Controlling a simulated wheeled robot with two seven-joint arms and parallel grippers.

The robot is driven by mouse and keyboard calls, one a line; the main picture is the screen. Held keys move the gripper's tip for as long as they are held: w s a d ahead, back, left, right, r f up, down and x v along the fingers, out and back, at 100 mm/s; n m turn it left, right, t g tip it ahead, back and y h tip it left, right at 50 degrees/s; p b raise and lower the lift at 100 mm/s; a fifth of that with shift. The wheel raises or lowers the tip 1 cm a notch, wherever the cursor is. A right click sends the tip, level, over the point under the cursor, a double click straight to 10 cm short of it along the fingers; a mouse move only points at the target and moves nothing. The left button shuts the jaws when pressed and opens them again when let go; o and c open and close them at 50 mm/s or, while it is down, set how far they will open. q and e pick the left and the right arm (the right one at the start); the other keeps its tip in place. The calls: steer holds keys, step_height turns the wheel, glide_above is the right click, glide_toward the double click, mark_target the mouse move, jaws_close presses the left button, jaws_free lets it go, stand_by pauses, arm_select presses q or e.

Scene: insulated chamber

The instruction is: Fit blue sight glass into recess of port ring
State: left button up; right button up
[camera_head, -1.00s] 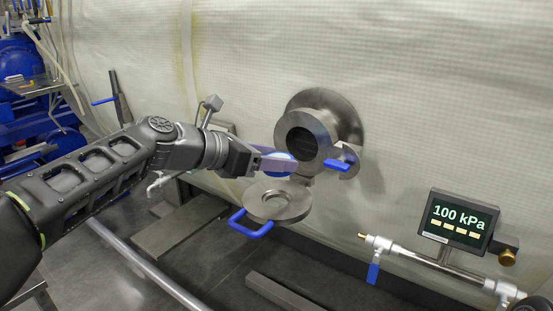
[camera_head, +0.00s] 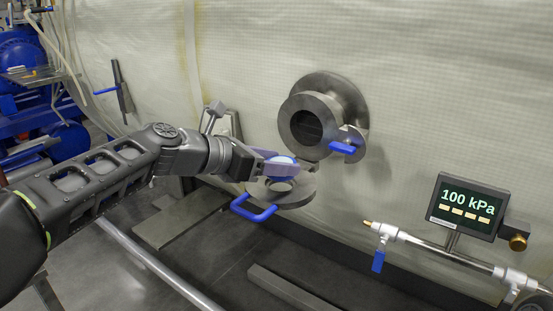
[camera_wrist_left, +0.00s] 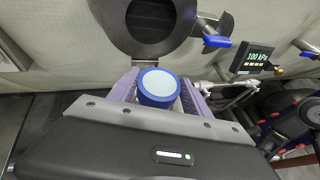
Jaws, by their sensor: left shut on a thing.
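My left gripper (camera_head: 279,162) is shut on the blue sight glass (camera_head: 283,159), a round piece with a blue rim and a pale face. In the left wrist view the sight glass (camera_wrist_left: 158,87) sits between the two purple fingers (camera_wrist_left: 158,90). The port ring (camera_head: 309,126) sticks out from the chamber wall with a dark round opening, above and right of the gripper. It also shows at the top of the left wrist view (camera_wrist_left: 113,28). The sight glass is apart from it. My right gripper is not in view.
A round steel cover (camera_head: 288,197) with a blue handle (camera_head: 253,208) hangs open just below the gripper. A blue lever (camera_head: 342,148) sits at the port's right. A 100 kPa display (camera_head: 467,208) and a pipe with a blue valve (camera_head: 378,261) stand at the right.

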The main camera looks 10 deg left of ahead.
arm_select(q)
steer(key=shift+f, duration=0.5)
steer(key=shift+f, duration=0.9)
stand_by(2.3)
stand_by(0.4)
steer(key=o, duration=1.6)
steer(key=b+v, duration=0.1)
steer(key=v, duration=0.7)
steer(key=shift+f, duration=0.15)
